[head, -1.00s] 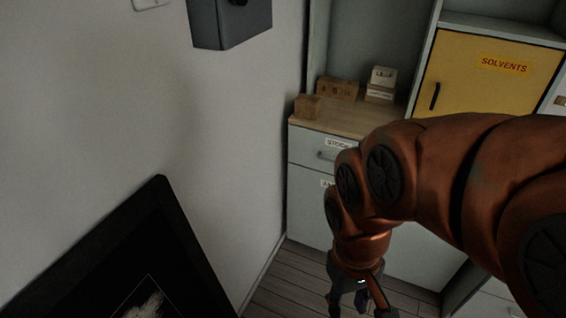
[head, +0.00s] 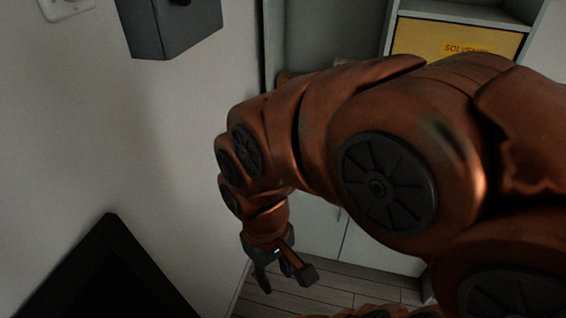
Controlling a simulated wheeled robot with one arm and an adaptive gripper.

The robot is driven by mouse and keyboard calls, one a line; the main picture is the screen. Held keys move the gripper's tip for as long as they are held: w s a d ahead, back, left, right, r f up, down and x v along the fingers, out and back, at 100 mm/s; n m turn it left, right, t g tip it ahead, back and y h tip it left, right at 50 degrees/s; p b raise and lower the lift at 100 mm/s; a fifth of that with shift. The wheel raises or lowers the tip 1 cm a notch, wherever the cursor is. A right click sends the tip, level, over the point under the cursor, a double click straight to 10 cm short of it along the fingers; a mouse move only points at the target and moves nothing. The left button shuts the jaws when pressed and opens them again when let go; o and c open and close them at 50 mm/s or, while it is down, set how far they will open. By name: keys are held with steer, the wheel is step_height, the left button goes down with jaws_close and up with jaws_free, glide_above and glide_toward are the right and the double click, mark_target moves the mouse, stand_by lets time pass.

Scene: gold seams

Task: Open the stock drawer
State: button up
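The stock drawer does not show now; my copper-coloured arm covers the place where it sits. The pale lower front of its cabinet (head: 374,252) shows below the arm, with a vertical gap between two doors. My gripper (head: 275,280) hangs downward, left of that front, above the wooden floor. Its dark fingers look apart, with nothing seen between them. I cannot tell its distance from the cabinet.
A yellow solvents door (head: 425,38) is partly visible at the upper right. A grey box (head: 170,28) is on the left wall (head: 120,130). A dark framed panel (head: 100,275) stands at the lower left. Some plank floor (head: 345,290) is bare.

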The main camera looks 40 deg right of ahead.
steer(key=w+d+f+n+t+h+b, duration=0.2)
steer(key=w+d+f+n+t+b, duration=0.25)
steer(key=w+d, duration=0.7)
steer(key=w+d+f+n+t+h+b, duration=0.1)
steer(key=w+d+f+t+b, duration=0.35)
steer(key=w+d, duration=0.75)
steer(key=w+d+f+n+t+b, duration=0.45)
steer(key=d+f, duration=0.25)
steer(key=d, duration=0.2)
steer(key=w+d+f+n+t+b, duration=0.35)
steer(key=d+f+b, duration=0.25)
steer(key=d, duration=0.3)
steer(key=shift+n+t+y, duration=0.3)
steer(key=shift+n, duration=0.15)
steer(key=shift+x, duration=3.2)
steer(key=shift+a+f, duration=0.15)
jaws_close()
